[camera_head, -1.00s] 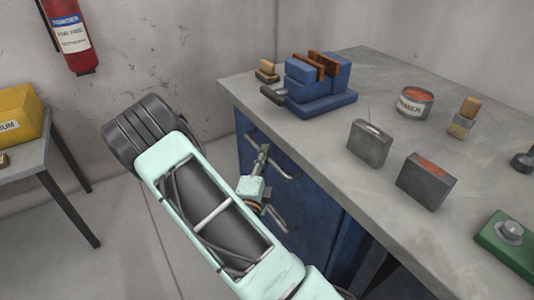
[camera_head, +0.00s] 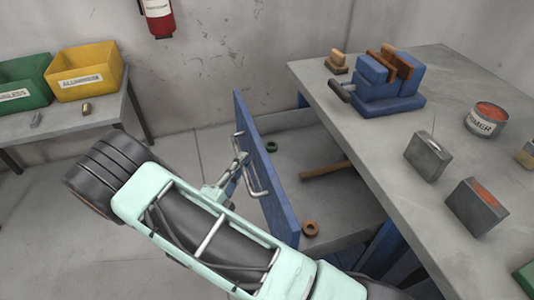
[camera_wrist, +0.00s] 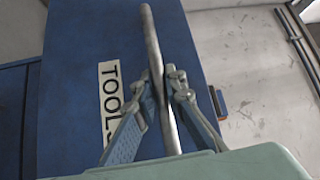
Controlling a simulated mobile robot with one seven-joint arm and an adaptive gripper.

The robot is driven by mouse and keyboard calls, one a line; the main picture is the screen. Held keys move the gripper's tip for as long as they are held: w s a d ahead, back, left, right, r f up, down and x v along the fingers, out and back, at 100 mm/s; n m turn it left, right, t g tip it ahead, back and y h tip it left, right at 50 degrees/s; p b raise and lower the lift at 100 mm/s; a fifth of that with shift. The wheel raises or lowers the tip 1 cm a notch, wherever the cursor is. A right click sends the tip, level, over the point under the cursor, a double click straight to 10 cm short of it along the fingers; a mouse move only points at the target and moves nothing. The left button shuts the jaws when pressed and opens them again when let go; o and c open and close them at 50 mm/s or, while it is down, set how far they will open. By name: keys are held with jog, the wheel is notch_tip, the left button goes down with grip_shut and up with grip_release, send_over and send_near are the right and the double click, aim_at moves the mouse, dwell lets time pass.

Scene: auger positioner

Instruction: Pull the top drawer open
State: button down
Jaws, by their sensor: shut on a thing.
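The top drawer has a blue front (camera_head: 262,165) and stands well out from the workbench in the head view. Its grey inside shows a green ring (camera_head: 271,146), a brown ring (camera_head: 310,229) and a wooden handle (camera_head: 326,171). The drawer's metal bar handle (camera_wrist: 159,75) crosses the wrist view in front of the blue face, beside a white label reading "TOOL" and a partly hidden letter. My gripper (camera_wrist: 170,85) is shut on this handle, one finger on each side. In the head view my gripper (camera_head: 240,160) is at the handle, partly hidden by my arm.
The workbench top (camera_head: 385,150) holds a blue vise (camera_head: 385,85), a primer can (camera_head: 486,120) and grey tins (camera_head: 427,155). A side table at left carries a yellow bin (camera_head: 88,73) and a green bin (camera_head: 22,82). Floor between them is clear.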

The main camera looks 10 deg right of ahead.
jog(key=s+a, duration=0.1)
jog(key=a, duration=0.6)
jog(key=shift+s, duration=0.25)
jog(key=shift+a, duration=0.1)
jog(key=c, duration=2)
grip_release()
jog(key=v, duration=1.2)
jog(key=shift+w, duration=0.1)
